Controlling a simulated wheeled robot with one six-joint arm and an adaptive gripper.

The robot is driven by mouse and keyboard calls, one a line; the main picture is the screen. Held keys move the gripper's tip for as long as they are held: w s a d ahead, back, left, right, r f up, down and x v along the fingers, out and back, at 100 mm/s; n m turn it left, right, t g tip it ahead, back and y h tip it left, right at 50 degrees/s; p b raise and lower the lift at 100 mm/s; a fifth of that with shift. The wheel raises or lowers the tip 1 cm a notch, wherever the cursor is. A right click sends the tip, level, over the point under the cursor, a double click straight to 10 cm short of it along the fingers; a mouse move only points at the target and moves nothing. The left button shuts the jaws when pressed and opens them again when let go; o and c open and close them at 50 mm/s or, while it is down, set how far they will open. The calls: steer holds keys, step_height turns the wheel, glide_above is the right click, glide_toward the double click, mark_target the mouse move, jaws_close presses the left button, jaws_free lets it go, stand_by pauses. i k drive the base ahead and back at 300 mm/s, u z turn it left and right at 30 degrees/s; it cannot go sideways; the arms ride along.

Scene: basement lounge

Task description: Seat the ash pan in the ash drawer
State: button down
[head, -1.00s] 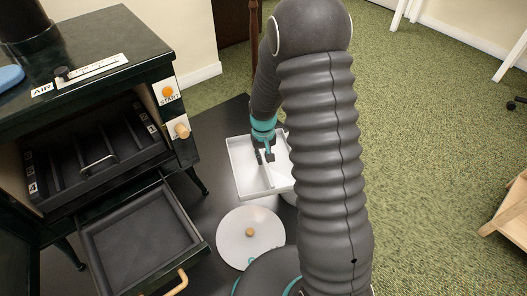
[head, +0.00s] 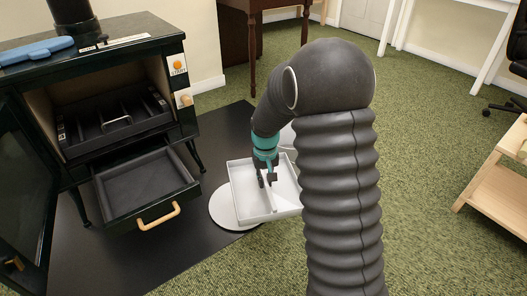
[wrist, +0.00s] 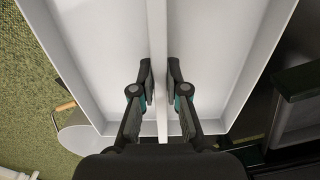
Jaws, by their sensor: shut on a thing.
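The ash pan (head: 241,208) is a white rectangular tray with a central divider. My gripper (head: 267,181) is shut on the divider, and the pan looks held up, to the right of the stove. In the wrist view the fingers (wrist: 160,92) close on both sides of the divider, and the pan (wrist: 105,60) looks empty. The ash drawer (head: 140,185) is a dark, empty tray pulled out low on the stove, with a wooden handle (head: 159,216). The pan is right of the drawer and apart from it. My arm hides the pan's far right side.
The dark stove (head: 115,60) stands at left with its door (head: 22,190) swung open and a dark grate (head: 110,115) inside. A white round disc (head: 226,215) lies under the pan. The black floor mat (head: 195,240) is partly clear. A wooden shelf (head: 490,200) stands far right.

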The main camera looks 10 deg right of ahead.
mark_target(144, 187)
steer(key=k, duration=0.35)
steer(key=u, duration=3.2)
steer(key=k, duration=0.9)
steer(key=z, duration=1.8)
steer(key=i, duration=1.5)
